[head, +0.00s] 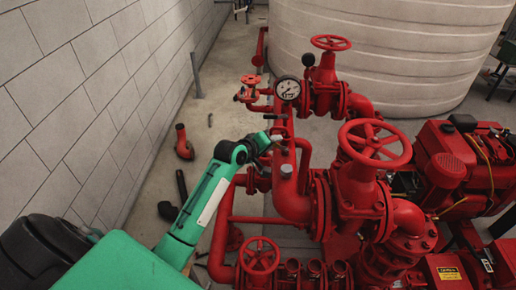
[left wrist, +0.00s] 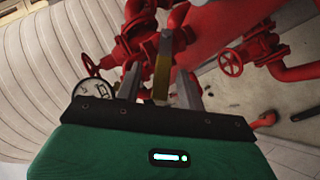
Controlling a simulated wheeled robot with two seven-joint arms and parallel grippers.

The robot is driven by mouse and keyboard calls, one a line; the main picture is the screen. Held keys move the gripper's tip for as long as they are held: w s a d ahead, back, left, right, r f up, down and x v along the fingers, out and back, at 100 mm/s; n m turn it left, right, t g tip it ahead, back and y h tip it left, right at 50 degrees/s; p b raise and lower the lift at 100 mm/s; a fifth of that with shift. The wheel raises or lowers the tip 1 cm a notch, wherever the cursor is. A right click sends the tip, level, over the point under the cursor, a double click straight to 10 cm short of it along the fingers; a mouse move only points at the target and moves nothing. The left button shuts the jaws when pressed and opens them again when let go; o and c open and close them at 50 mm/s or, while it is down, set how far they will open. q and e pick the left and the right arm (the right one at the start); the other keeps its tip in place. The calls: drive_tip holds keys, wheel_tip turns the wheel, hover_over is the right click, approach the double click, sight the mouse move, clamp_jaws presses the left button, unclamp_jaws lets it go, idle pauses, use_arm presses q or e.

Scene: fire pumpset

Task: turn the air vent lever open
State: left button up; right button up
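In the left wrist view, a narrow yellow-brown lever with a grey end (left wrist: 162,76), which looks like the air vent lever, stands between the two grey fingers of my left gripper (left wrist: 160,88). Gaps show on both sides of it, so the fingers are apart. In the head view, my left gripper (head: 277,140) is at the red pipework, just below the pressure gauge. The lever is too small there to make out clearly, and the gripper partly covers that spot. My right gripper is in neither view.
A pressure gauge (head: 287,88) and a small red handwheel (head: 250,80) are close above the gripper. A large red handwheel (head: 374,144) stands to the right. A block wall (head: 75,90) runs along the left, with floor (head: 215,110) between.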

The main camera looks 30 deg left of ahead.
use_arm(q)
drive_tip(key=b+v, duration=0.4)
drive_tip(key=v, duration=0.8)
drive_tip(key=shift+r, duration=0.2)
